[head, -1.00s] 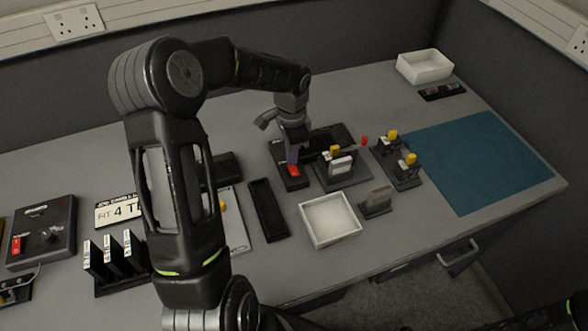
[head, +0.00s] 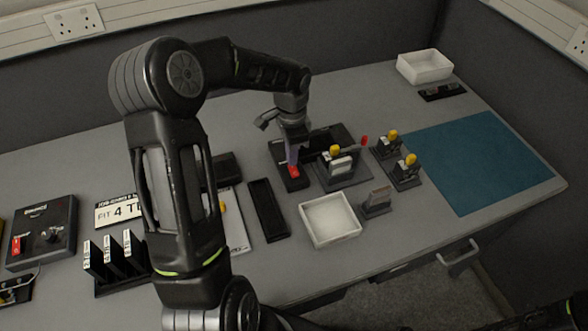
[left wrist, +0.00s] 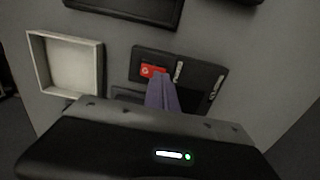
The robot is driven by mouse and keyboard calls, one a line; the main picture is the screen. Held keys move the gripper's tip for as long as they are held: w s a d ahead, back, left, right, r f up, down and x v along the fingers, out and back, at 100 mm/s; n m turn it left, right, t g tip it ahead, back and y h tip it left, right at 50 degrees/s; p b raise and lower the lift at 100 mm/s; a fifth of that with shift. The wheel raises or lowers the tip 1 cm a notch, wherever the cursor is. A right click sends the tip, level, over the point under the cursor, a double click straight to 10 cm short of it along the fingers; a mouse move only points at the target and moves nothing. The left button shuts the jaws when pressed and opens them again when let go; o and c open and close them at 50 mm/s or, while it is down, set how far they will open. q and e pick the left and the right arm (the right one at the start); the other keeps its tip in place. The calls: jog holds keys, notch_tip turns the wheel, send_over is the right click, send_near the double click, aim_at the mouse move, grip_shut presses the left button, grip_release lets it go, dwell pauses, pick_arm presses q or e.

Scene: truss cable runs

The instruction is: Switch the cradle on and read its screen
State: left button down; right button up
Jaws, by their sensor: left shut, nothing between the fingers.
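A dark unit (head: 300,185) with a red switch (head: 293,171) stands mid-bench; I take it for the cradle. It also shows in the left wrist view (left wrist: 205,76) with its red switch (left wrist: 152,71) and small white labels. My left gripper (head: 292,158) is shut and empty, pointing down at the red switch. In the left wrist view its purple fingertips (left wrist: 160,82) are at the switch's lower edge; I cannot tell whether they press it. No readable screen shows; the fingers and palm hide part of the unit.
Stands with yellow-topped parts (head: 334,150) are close on the right. A white tray (head: 326,239) and a narrow dark tray (head: 266,226) are in front. Another box with a red switch (head: 45,230) is at far left. The blue mat (head: 485,160) is clear.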

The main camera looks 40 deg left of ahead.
pick_arm(q)
jog(key=shift+f+b, duration=0.55)
jog(key=shift+f, duration=0.2)
dwell(0.8)
jog(key=shift+r+p, duration=2.45)
jog(key=shift+r, duration=1.05)
